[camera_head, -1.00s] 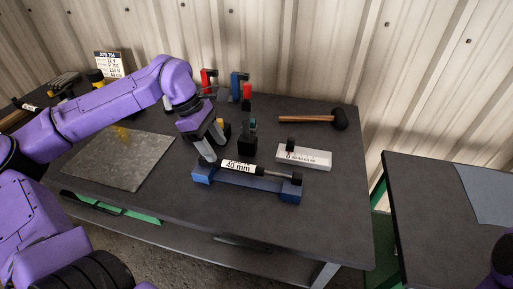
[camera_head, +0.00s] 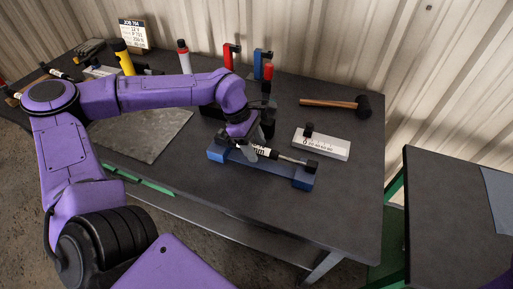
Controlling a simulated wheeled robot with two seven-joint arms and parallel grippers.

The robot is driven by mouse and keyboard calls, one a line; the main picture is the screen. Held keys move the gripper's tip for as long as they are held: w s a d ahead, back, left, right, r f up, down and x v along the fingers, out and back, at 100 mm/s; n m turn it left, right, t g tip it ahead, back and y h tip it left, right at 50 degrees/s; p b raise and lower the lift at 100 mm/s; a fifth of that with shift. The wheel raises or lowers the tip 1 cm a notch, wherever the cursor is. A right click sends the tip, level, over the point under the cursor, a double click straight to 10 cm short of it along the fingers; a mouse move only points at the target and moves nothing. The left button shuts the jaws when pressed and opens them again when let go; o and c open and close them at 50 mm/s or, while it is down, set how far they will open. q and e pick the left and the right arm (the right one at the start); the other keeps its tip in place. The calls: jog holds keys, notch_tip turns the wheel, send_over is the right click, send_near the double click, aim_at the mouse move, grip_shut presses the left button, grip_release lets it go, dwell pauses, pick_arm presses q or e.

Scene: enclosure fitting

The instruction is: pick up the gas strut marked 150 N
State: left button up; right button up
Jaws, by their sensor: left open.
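A gas strut (camera_head: 288,159) with a white-labelled body, thin rod and black end lies across a blue cradle (camera_head: 301,180) on the dark workbench. Its label is partly hidden by my left gripper, and I cannot read a force marking on it. My left gripper (camera_head: 245,150) comes down from above at the strut's left, labelled end. It is open, with a grey finger beside the label. I cannot tell whether it touches the strut. My right gripper is not in view.
A grey block with a scale (camera_head: 325,147) and a hammer (camera_head: 335,104) lie right of and behind the cradle. Red and blue clamps (camera_head: 228,55), a yellow torch (camera_head: 123,57) and a job card (camera_head: 133,34) stand at the back. A grey mat (camera_head: 150,135) lies left; a second table (camera_head: 445,200) stands right.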

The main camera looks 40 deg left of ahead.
pick_arm(q)
grip_shut()
jog(key=shift+r, duration=0.1)
